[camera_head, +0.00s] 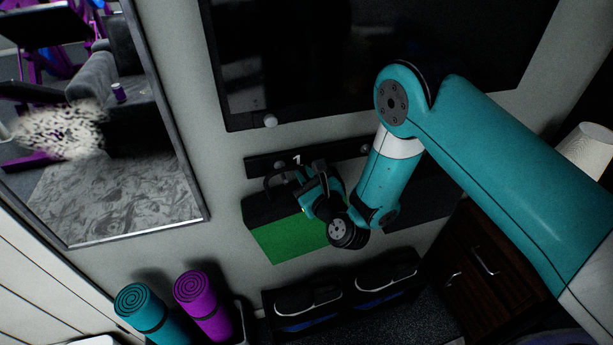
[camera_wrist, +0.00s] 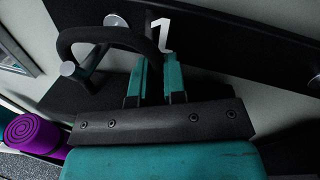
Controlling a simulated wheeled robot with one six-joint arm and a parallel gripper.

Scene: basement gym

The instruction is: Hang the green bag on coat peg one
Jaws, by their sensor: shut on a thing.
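The green bag (camera_head: 285,238), green below with a dark upper part, hangs upright against the wall in the head view. My gripper (camera_head: 304,187) is shut on its black handle (camera_head: 268,181). In the wrist view the handle (camera_wrist: 88,35) arches left from between my fingers (camera_wrist: 158,78). The dark peg rail (camera_head: 325,155) runs along the wall just above the bag, with a white "1" that also shows in the wrist view (camera_wrist: 160,32). Whether the handle rests on the peg cannot be told.
A large dark screen (camera_head: 360,60) is above the rail, and a framed mirror (camera_head: 180,130) is to the left. Rolled teal (camera_head: 142,305) and purple (camera_head: 200,300) mats stand below left. A dark rack (camera_head: 345,290) is below the bag, and a wooden cabinet (camera_head: 480,235) is at right.

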